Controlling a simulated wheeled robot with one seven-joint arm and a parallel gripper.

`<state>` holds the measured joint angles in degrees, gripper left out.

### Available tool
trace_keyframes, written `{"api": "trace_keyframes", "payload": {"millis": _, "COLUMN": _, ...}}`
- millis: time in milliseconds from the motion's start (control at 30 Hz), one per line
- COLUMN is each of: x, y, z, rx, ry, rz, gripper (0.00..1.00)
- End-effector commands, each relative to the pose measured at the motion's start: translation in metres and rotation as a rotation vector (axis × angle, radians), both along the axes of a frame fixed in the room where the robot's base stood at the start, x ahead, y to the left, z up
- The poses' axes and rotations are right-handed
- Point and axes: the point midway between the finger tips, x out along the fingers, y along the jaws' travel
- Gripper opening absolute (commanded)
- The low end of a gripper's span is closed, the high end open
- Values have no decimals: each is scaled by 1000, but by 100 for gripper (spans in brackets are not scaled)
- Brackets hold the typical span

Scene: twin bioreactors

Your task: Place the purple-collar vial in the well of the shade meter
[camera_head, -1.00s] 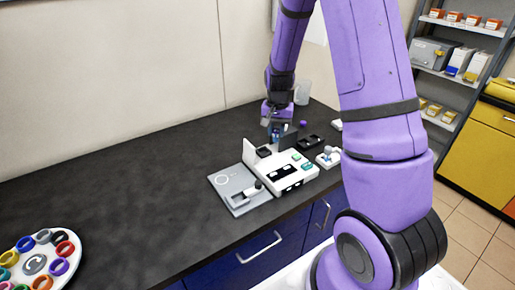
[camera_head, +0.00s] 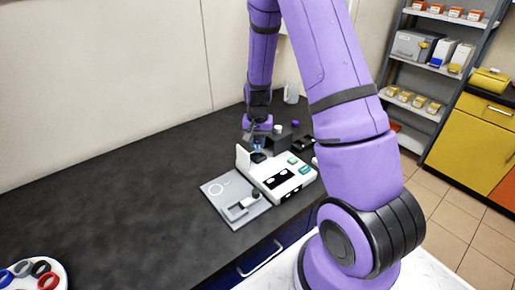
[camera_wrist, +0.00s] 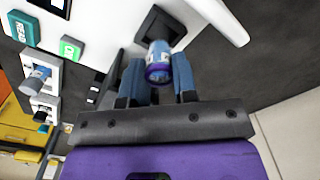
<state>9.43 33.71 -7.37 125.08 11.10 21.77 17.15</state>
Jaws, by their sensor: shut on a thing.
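The purple-collar vial (camera_wrist: 158,73) is between my gripper's two blue-grey fingers (camera_wrist: 160,82) in the wrist view, and the fingers are shut on it. Its far end overlaps the edge of the dark square well (camera_wrist: 151,24) of the white shade meter (camera_wrist: 110,28). I cannot tell whether that end is above the well or just inside it. In the head view, my gripper (camera_head: 257,148) is low at the back of the shade meter (camera_head: 282,184); the vial is too small there to make out clearly.
A grey plate (camera_head: 218,190) adjoins the meter's left side. Dark blocks (camera_head: 280,141) stand behind it, with a purple item (camera_head: 295,123) and a clear beaker (camera_head: 291,92) farther back. A tray of coloured rings (camera_head: 52,266) is at lower left. The dark counter (camera_head: 120,190) between is clear.

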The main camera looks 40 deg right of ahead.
Motion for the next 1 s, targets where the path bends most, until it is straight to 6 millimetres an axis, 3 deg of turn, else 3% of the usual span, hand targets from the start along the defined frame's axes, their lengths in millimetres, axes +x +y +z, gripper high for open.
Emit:
{"api": "trace_keyframes", "payload": {"millis": 233, "x": 0, "y": 0, "z": -31, "rx": 1, "ry": 2, "rz": -1, "gripper": 4}}
{"api": "trace_keyframes", "payload": {"millis": 600, "x": 0, "y": 0, "z": -34, "rx": 1, "ry": 1, "rz": -1, "gripper": 4}}
{"api": "trace_keyframes", "payload": {"millis": 633, "x": 0, "y": 0, "z": -35, "rx": 0, "ry": 0, "rz": 0, "gripper": 29}}
{"api": "trace_keyframes", "payload": {"millis": 733, "x": 0, "y": 0, "z": -34, "rx": 0, "ry": 0, "rz": 0, "gripper": 52}}
{"api": "trace_keyframes", "payload": {"millis": 1000, "x": 0, "y": 0, "z": -34, "rx": 0, "ry": 0, "rz": 0, "gripper": 52}}
